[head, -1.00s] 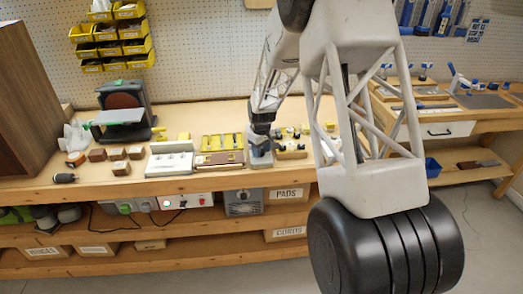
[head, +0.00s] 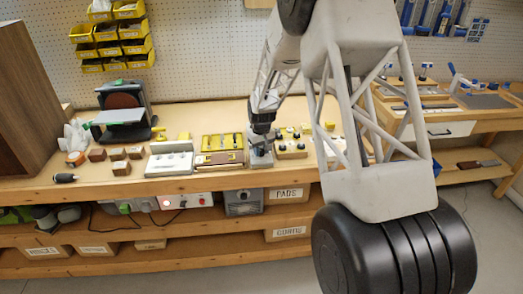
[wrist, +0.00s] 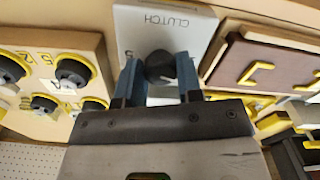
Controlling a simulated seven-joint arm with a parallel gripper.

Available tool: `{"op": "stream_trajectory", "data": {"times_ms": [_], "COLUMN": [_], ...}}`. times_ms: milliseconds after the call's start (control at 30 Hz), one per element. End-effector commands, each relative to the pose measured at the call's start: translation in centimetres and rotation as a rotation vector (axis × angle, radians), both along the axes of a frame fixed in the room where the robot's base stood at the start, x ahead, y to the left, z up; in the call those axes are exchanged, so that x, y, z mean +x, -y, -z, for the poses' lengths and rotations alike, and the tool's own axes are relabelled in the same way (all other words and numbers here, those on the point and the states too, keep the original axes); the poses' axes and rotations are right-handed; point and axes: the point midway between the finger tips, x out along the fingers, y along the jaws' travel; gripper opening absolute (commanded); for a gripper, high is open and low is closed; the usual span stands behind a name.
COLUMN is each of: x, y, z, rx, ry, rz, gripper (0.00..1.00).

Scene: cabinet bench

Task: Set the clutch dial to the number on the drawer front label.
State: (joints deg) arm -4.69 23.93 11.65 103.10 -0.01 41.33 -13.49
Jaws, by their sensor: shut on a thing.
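The clutch unit is a light grey block with a plate (wrist: 190,22) marked CLUTCH, seen at the top of the wrist view. Its dark round dial (wrist: 160,67) sits between the fingers of my gripper (wrist: 160,80), which is shut on it. A digit partly shows on the plate left of the dial; I cannot tell the dial's setting. In the head view my gripper (head: 261,133) is over the grey clutch unit (head: 260,160) on the bench. A white drawer front (head: 450,131) is at the right bench; no number on it is readable.
A wooden board with several black-and-yellow knobs (wrist: 75,70) stands close beside the clutch unit. On its other side is a brown panel (wrist: 265,70) with yellow handles. A white unit (head: 170,160) and wooden blocks stand further left on the bench.

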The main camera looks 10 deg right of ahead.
Motion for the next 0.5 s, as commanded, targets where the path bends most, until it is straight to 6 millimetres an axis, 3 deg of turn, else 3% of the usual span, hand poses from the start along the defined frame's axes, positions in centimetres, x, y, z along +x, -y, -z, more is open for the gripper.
{"op": "stream_trajectory", "data": {"times_ms": [500], "x": [0.03], "y": [-0.09], "z": [-0.11], "rx": [0.0], "ry": [0.001], "rz": [0.405], "gripper": [0.1]}}
